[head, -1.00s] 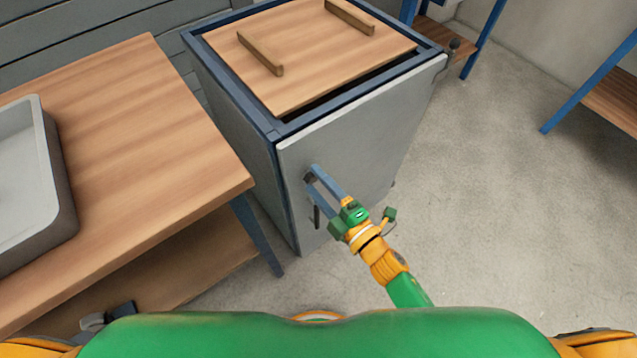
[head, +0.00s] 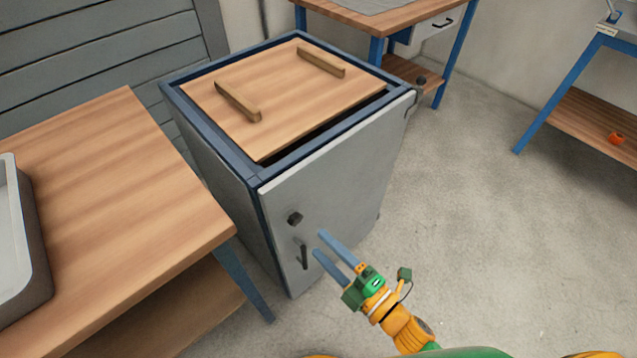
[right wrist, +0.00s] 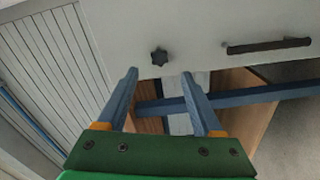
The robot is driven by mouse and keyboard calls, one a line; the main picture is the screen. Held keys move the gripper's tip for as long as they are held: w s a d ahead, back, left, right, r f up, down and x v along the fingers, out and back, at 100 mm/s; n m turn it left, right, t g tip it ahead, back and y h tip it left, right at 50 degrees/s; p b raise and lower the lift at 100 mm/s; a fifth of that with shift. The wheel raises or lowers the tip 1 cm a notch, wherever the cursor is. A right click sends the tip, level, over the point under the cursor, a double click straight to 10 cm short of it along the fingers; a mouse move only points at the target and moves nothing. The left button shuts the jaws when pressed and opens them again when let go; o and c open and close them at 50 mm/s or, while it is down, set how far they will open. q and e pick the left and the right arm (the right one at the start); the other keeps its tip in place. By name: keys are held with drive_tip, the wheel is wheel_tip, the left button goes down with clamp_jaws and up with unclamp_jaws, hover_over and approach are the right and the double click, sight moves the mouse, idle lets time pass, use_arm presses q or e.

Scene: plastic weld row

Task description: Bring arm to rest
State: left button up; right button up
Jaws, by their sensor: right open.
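My right gripper (head: 322,245) is open and empty, with its two blue fingers apart, in front of the grey cabinet (head: 335,190). The cabinet door carries a dark knob (head: 295,218) and a dark bar handle (head: 304,257). In the right wrist view the fingers (right wrist: 158,78) point toward the door, with the knob (right wrist: 159,56) beyond and between the tips and the bar handle (right wrist: 268,45) to the right. My left gripper does not show.
A wooden bench (head: 130,180) with a grey tray (head: 38,260) stands at the left. A wooden board (head: 290,95) with two wooden bars lies on the cabinet top. Blue-legged benches (head: 375,15) stand behind and at right. The floor (head: 480,220) right of the cabinet is clear.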

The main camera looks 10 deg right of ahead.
drive_tip(key=s+d+f+m+g+h, duration=0.2)
drive_tip(key=d+f+m+h, duration=0.25)
drive_tip(key=f, duration=0.45)
drive_tip(key=s+d+f+m+g+h, duration=0.2)
drive_tip(key=d+f+m+h, duration=0.15)
drive_tip(key=f+m, duration=0.45)
drive_tip(key=s+d+f+m+g+h, duration=0.2)
drive_tip(key=s+d+f+m+g, duration=0.15)
drive_tip(key=s+f, duration=0.6)
drive_tip(key=s+d+f+m+g+p, duration=0.1)
drive_tip(key=s+f+m+g, duration=0.15)
drive_tip(key=s, duration=0.35)
drive_tip(key=s+d+f+m+g+p, duration=0.2)
drive_tip(key=s+g, duration=0.2)
drive_tip(key=s, duration=0.2)
wheel_tip(320, 180, up, 12)
drive_tip(key=p, duration=1.1)
drive_tip(key=shift+w+a+r+h, duration=0.15)
drive_tip(key=shift+a+r+h, duration=0.05)
drive_tip(key=shift+r+h, duration=0.1)
drive_tip(key=shift+n, duration=0.25)
